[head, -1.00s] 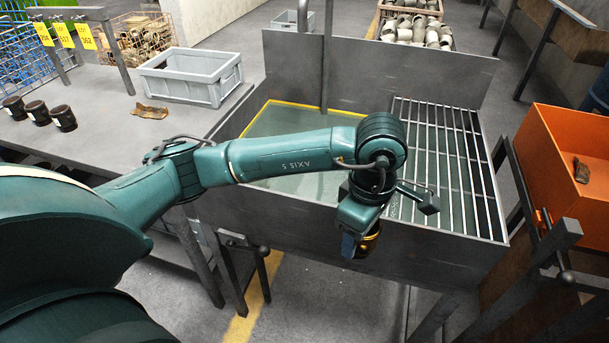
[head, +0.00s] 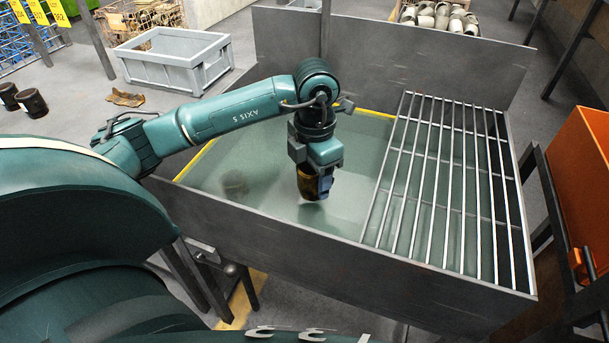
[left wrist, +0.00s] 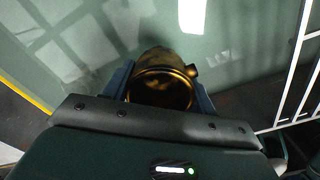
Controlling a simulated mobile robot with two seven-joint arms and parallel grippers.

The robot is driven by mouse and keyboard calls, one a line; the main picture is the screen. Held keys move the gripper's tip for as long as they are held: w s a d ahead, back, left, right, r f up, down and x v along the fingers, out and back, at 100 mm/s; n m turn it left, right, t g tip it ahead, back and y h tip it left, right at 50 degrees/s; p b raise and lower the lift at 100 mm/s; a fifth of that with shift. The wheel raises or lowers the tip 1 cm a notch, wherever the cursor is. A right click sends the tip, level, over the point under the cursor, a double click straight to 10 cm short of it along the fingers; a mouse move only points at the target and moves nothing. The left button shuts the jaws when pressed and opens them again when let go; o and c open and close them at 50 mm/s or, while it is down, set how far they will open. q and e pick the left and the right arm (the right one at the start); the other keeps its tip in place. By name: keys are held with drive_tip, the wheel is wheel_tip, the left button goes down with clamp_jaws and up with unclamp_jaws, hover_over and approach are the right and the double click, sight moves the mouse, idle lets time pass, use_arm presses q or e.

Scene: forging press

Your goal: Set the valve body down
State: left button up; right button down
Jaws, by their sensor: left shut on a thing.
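The valve body (head: 311,188) is a dark, brassy, rounded part held in my left gripper (head: 318,176). In the left wrist view the valve body (left wrist: 162,84) sits between the two blue-grey fingers, with its round open end towards the camera and a small stub on its right. The gripper points down over the liquid-filled part of the grey tank (head: 300,222), left of the slatted metal rack (head: 452,185). It appears above the liquid surface; the exact gap is hard to tell. My right gripper is not in view.
The tank's high back wall (head: 400,55) and front wall (head: 330,265) border the liquid. The rack looks empty. An orange bin (head: 585,165) stands at the right.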

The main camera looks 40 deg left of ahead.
use_arm(q)
drive_tip(key=f, duration=0.7)
drive_tip(key=shift+w+f+b, duration=0.2)
drive_tip(key=shift+f+b, duration=0.05)
drive_tip(key=shift+b, duration=0.05)
wheel_tip(320, 180, down, 4)
drive_tip(key=shift+r, duration=0.15)
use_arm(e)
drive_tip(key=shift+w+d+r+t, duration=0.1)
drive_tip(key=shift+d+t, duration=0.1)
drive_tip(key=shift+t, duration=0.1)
use_arm(q)
drive_tip(key=shift+b, duration=0.3)
drive_tip(key=o, duration=1.3)
drive_tip(key=shift+c, duration=0.2)
